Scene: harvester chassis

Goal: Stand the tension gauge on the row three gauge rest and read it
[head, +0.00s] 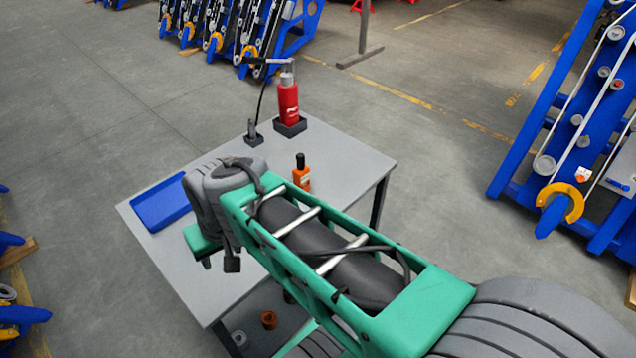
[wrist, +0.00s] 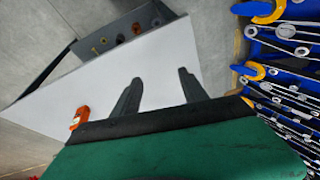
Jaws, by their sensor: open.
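An orange upright item with a black top (head: 301,176) stands on the grey table (head: 350,160), just behind my arm in the head view. The wrist view shows an orange item with a pale patch (wrist: 80,117) left of my fingers. I cannot tell whether it is the tension gauge. My gripper (wrist: 158,82) is open and empty, its dark fingers over the pale tabletop, apart from the orange item. In the head view my arm hides the fingers. A small orange and white item (head: 583,174) sits on the right blue chassis (head: 545,150). I cannot make out the row three gauge rest.
A red cylinder tool (head: 288,103) stands in a black holder on the table, beside a small dark holder (head: 252,134). A blue tray (head: 160,203) lies at the left edge. A lower shelf holds small parts (head: 268,319). Floor is clear between table and right chassis.

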